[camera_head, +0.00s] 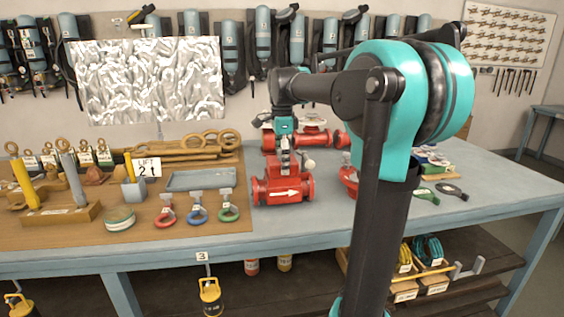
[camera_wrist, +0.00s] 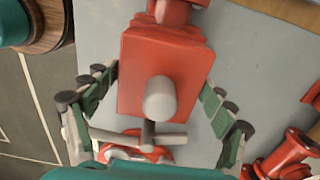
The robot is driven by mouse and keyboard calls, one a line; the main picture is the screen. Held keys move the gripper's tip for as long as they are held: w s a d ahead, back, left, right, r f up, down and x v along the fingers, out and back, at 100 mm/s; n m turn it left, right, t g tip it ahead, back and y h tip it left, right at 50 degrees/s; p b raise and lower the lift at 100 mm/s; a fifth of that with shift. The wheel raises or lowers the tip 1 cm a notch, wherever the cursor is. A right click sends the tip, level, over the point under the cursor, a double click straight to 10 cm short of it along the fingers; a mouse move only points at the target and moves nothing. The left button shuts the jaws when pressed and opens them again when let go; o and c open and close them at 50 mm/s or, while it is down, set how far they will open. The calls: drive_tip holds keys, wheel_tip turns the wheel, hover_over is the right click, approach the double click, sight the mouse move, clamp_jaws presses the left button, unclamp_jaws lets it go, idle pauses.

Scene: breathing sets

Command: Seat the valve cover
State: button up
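A red valve (camera_head: 283,190) with flanged ends and a white arrow on its side stands on the workbench, just under my gripper (camera_head: 285,160). In the wrist view, a red block-shaped part (camera_wrist: 135,70) with a grey cylinder (camera_wrist: 160,98) on its face lies between the two green-padded fingers of my gripper (camera_wrist: 160,80). The fingers are spread wide, their tips near the block's two sides. I see no clear grip, and contact cannot be made out. A grey T-shaped piece (camera_wrist: 148,135) shows below the cylinder. I cannot tell which part is the valve cover.
Three shackles, red (camera_head: 165,216), blue (camera_head: 197,214) and green (camera_head: 229,211), lie left of the valve. A shallow grey tray (camera_head: 200,180) lies behind them. More red valve parts (camera_head: 312,136) stand behind. Bare bench top (camera_head: 300,225) shows in front.

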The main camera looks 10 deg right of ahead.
drive_tip(key=shift+o, duration=0.9)
wheel_tip(320, 180, up, 12)
